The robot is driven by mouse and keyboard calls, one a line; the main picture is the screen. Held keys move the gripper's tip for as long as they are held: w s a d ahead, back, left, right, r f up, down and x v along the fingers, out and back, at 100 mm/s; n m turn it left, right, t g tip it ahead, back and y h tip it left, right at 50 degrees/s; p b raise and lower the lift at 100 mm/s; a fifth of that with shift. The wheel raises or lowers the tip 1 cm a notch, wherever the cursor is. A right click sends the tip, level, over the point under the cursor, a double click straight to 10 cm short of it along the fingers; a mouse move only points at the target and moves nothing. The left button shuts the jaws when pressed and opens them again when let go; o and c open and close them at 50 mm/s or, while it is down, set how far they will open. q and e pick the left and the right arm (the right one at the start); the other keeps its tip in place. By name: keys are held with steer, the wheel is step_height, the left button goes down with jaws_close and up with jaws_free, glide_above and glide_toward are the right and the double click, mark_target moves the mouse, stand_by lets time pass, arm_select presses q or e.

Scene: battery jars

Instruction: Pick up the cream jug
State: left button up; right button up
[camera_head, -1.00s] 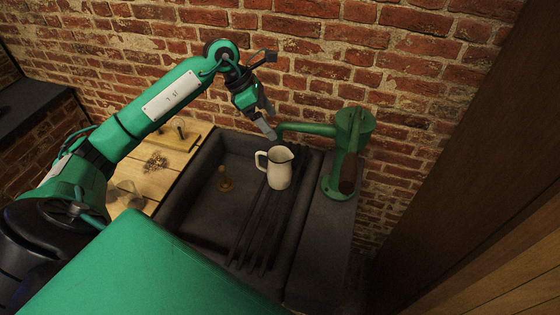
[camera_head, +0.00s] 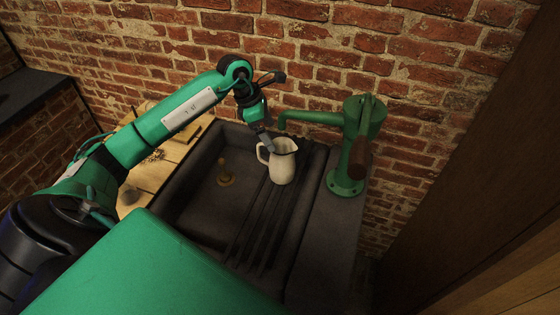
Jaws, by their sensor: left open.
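The cream jug (camera_head: 283,163) has a dark rim and a handle on its left side. It stands upright on the dark slatted rack in the sink. My left gripper (camera_head: 267,140) comes down from above, at the jug's upper left, near the handle and rim. It is open, and the jug still stands on the rack. Whether a finger touches the jug or lies inside the handle I cannot tell. My right gripper is not in view.
A wooden board (camera_head: 150,178) lies left, with the brick wall (camera_head: 330,50) behind.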

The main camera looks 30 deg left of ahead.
mark_target(279, 148)
arm_select(q)
steer(key=p+x, duration=0.1)
steer(key=x, duration=0.2)
steer(key=p+x, duration=0.2)
steer(key=x, duration=0.2)
steer(key=shift+w+a, duration=0.2)
steer(key=shift+w, duration=0.05)
steer(key=shift+d+f+p, duration=0.1)
steer(key=shift+f+p, duration=0.2)
steer(key=shift+f, duration=0.2)
steer(key=shift+w, duration=0.1)
steer(key=c, duration=2)
